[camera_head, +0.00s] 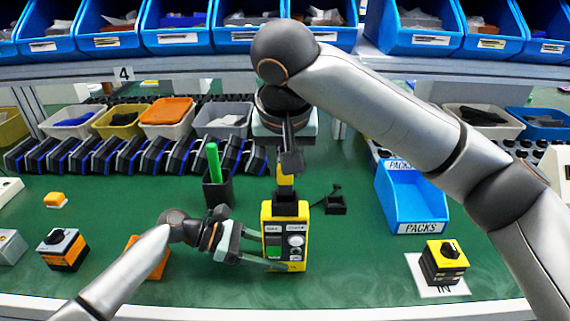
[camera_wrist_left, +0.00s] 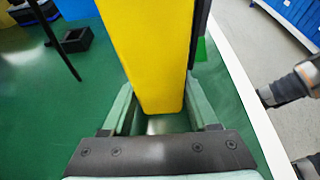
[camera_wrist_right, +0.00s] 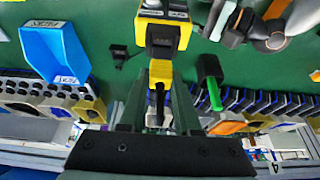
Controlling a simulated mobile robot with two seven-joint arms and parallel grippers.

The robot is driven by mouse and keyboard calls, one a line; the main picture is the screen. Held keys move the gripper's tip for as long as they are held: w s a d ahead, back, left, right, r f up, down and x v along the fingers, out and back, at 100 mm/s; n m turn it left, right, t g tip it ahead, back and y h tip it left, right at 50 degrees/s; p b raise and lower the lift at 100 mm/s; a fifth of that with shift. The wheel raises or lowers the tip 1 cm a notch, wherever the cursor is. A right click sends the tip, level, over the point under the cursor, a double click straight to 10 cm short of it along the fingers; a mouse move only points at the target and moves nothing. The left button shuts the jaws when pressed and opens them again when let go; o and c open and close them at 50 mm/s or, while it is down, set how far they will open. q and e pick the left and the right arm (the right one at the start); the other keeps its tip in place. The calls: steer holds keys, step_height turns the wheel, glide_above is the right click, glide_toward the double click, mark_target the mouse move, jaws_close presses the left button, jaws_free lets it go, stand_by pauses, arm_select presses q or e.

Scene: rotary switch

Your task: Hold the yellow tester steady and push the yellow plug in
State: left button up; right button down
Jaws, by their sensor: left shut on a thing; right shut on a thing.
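The yellow tester (camera_head: 285,237) stands upright on the green table in the head view, with a grey front panel, a knob and a black top. It fills the middle of the left wrist view (camera_wrist_left: 155,55). My left gripper (camera_head: 262,248) is shut on the tester's lower body from the left. The yellow plug (camera_head: 285,182) is above the tester's black top, and its tip is close to the top; I cannot tell whether they touch. My right gripper (camera_wrist_right: 158,90) is shut on the yellow plug (camera_wrist_right: 160,72) from above.
A black holder (camera_head: 218,190) with a green pen stands left of the tester. A small black socket piece (camera_head: 335,205) lies behind right. A blue PACKS bin (camera_head: 408,200) and a yellow-black switch (camera_head: 443,262) on a white sheet are at right. An orange block (camera_head: 148,258) is near my left arm.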

mark_target(285, 193)
steer(key=shift+f, duration=1.65)
steer(key=c, duration=0.5)
jaws_free()
steer(key=shift+c, duration=0.2)
steer(key=v, duration=1.2)
arm_select(q)
steer(key=o, duration=1.5)
